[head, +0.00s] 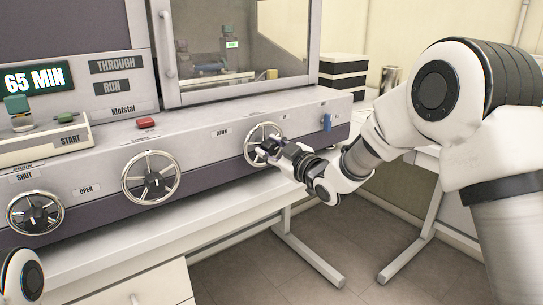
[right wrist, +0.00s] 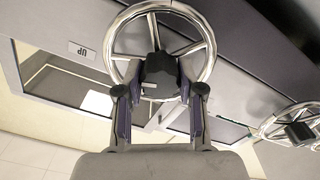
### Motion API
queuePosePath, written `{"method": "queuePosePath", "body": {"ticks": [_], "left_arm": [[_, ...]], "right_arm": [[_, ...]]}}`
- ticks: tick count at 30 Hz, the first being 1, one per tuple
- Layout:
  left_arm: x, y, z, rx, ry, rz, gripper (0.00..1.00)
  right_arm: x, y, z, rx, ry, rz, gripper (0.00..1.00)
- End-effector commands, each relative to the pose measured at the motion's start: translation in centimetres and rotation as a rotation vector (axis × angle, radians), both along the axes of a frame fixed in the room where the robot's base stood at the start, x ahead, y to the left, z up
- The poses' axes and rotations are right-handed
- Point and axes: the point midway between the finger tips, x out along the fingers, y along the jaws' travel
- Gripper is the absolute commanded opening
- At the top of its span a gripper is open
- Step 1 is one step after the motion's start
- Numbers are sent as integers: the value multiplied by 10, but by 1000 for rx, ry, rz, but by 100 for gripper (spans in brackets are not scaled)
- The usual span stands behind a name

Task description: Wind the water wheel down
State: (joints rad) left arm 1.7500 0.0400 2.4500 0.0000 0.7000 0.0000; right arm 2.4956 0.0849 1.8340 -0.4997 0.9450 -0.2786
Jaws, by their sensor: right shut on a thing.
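The water wheel is the chrome spoked handwheel (head: 247,141) at the right of the machine's front, between a DOWN label (head: 222,132) on its left and an UP label (head: 284,117) on its right. My right gripper (head: 270,151) is at the wheel's middle. In the right wrist view, the wheel's rim (right wrist: 112,45) arches above the fingers, and my right gripper (right wrist: 160,88) is shut on the dark hub (right wrist: 160,72). The fingers partly hide the hub and lower spokes. My left gripper is out of view.
Two similar wheels, a middle one (head: 151,178) and a left one (head: 35,213), sit further left on the front panel. A blue switch (head: 327,122) is right of the water wheel. A red button (head: 146,123) is above the middle wheel. A white table edge (head: 190,225) runs below.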

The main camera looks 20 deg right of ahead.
Motion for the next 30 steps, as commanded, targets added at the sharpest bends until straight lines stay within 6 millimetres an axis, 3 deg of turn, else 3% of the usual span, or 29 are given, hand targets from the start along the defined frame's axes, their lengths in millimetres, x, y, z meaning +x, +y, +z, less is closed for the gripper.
{"method": "queuePosePath", "body": {"ticks": [12, 28, 29, 30], "left_arm": [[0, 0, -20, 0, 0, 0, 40], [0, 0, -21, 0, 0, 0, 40], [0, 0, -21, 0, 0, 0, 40], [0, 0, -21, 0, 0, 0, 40]], "right_arm": [[0, 0, 0, -198, -75, -1, 3], [0, 0, 1, -225, -85, -2, 3], [0, 0, 1, -225, -85, -2, 41], [0, 0, 1, -226, -85, -1, 55]]}}
